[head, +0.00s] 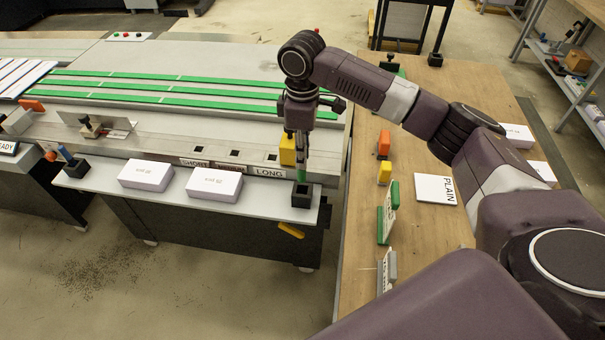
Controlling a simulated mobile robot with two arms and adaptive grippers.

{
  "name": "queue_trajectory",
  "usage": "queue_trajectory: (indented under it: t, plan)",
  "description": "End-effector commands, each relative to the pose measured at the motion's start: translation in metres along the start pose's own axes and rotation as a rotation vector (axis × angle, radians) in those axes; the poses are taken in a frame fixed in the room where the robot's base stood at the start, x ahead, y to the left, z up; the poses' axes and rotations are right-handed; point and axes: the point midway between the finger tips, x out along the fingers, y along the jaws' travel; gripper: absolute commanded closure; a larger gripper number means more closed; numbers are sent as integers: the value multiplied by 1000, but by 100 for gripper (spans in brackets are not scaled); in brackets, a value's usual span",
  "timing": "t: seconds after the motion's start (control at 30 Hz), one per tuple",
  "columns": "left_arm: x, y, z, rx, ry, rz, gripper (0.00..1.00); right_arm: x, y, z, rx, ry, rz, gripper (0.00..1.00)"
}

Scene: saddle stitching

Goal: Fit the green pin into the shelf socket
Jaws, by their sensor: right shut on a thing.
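My right gripper (302,168) points down over the right end of the white shelf and is shut on the green pin (301,176). Only a short green part of the pin shows below the fingers. The black shelf socket (302,195) stands on the right end of the shelf (265,205), directly below the pin in the picture. I cannot tell whether the pin's lower end is inside the socket or just above it. My left gripper is not in view.
Two white boxes (146,175) (214,185) lie on the shelf. A second black socket (75,168) stands at its left end. A yellow block (288,150) is beside the gripper, near the LONG label (269,172). A wooden table (435,225) with coloured parts lies to the right.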

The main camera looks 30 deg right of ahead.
Motion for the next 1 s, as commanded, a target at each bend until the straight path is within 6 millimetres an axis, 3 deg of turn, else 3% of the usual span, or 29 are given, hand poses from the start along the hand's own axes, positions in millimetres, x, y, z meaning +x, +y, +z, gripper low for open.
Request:
queue_trajectory:
  t: [0.13,0.6,0.97,1.0]
  plan:
    - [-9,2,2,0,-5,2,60,28,0,0,1,-1,-1,100]
    - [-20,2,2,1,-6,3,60,81,0,0,2,0,-1,100]
    - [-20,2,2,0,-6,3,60,86,0,0,1,1,1,100]
    - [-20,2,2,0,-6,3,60,86,0,0,1,1,1,80]
